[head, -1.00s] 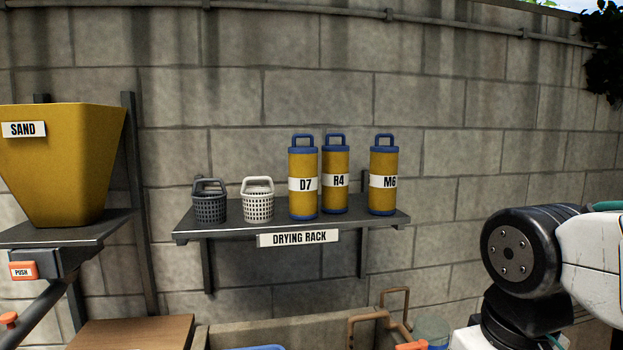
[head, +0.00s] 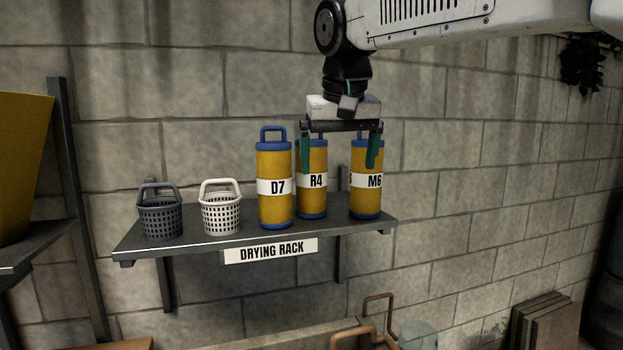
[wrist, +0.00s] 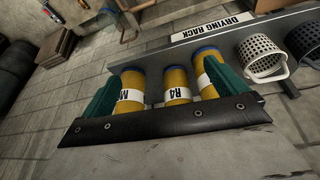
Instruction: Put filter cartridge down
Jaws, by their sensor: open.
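Three yellow filter cartridges with blue caps and handles stand upright on the grey drying rack (head: 150,247). They are labelled D7 (head: 275,205), R4 (head: 314,202) and M6 (head: 366,203). My gripper (head: 340,165) is open, pointing down, with its green fingers apart at the height of the cartridge tops. In the head view the fingers overlap parts of R4 and M6. The wrist view shows M6 (wrist: 131,87), R4 (wrist: 177,85) and part of D7 (wrist: 207,68) beyond the jaw bar. No cartridge is visibly gripped; exact finger depth is unclear.
A dark basket (head: 160,218) and a white basket (head: 221,212) stand on the rack left of D7. A block wall (head: 480,170) is behind. A yellow hopper (head: 22,165) is at far left. Pipes (head: 376,312) and stacked boards (head: 545,325) are below right.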

